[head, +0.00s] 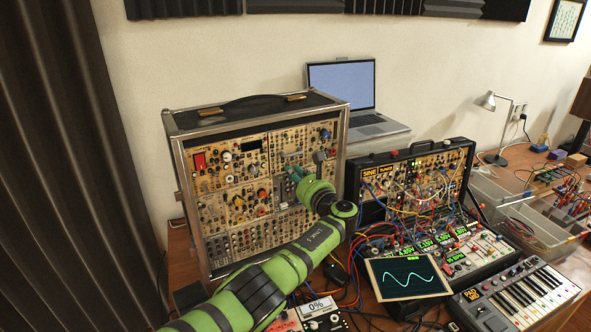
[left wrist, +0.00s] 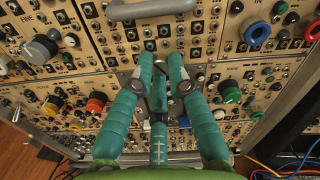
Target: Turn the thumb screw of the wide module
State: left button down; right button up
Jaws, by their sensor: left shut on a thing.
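A modular synth case (head: 183,193) stands on the table, its face filled with tan modules. My left gripper (head: 294,172) is at the right half of this face, its teal fingers pointing at the panel. In the left wrist view the fingers (left wrist: 161,62) come together at a tan panel (left wrist: 205,50) with rows of jacks and a grey handle above. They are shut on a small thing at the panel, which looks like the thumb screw. The fingers hide most of it, and its turn angle cannot be told. The wide module's edges are not clear. My right gripper is not in view.
Knobs in blue (left wrist: 257,33), orange (left wrist: 96,103) and red stand out around the fingers. A second case (head: 412,147) with many patch cables is to the right. A laptop (head: 342,86) stands behind. A small keyboard (head: 515,298) and a waveform screen (head: 408,277) are in front.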

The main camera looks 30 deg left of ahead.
pick_arm(q)
jog(key=shift+s+f+m, duration=0.1)
jog(key=shift+f+m, duration=0.15)
jog(key=shift+m, duration=0.25)
jog(key=shift+f, duration=0.1)
jog(key=c, duration=1.2)
grip_release()
jog(key=shift+a, duration=0.1)
jog(key=v, duration=1.2)
